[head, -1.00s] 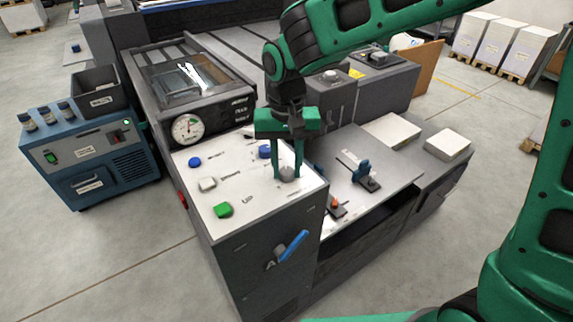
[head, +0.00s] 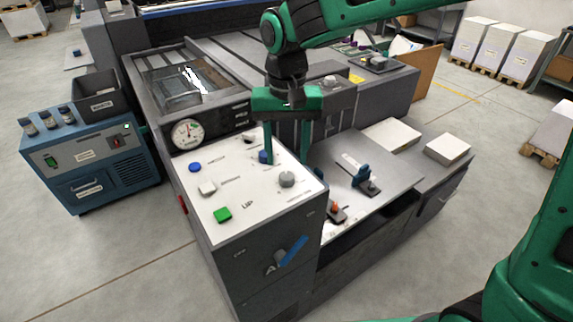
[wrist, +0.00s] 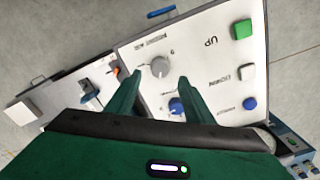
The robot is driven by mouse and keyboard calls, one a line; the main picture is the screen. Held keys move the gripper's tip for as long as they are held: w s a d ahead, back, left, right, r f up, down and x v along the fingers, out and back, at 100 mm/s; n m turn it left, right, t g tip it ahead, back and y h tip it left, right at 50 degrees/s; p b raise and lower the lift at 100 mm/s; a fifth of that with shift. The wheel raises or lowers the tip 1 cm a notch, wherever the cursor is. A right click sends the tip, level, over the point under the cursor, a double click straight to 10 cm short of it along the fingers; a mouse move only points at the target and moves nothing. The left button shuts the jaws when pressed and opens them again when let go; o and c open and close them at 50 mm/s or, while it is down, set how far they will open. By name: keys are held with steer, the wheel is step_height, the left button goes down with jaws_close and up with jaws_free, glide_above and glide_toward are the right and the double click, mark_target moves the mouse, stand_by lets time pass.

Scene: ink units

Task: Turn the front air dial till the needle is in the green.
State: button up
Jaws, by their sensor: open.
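A grey round dial (head: 287,179) sits on the white control panel (head: 255,205), near its front right edge. It also shows in the wrist view (wrist: 159,67), between and just beyond my fingertips. A blue dial (head: 265,157) sits behind it, partly hidden by a finger; it shows in the wrist view (wrist: 176,107) too. The dial labels are too small to read. A round white gauge (head: 187,134) stands upright at the panel's back left; its needle position is too small to tell. My gripper (head: 287,158) is open and empty, above the panel, apart from the grey dial.
A blue button (head: 195,167), a white button (head: 207,188) and a green button (head: 222,215) line the panel's left side. A blue-handled lever (head: 293,250) is on the front face. A lower shelf with a blue clamp (head: 366,178) lies to the right.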

mark_target(287, 175)
steer(key=shift+r, duration=2.55)
stand_by(0.5)
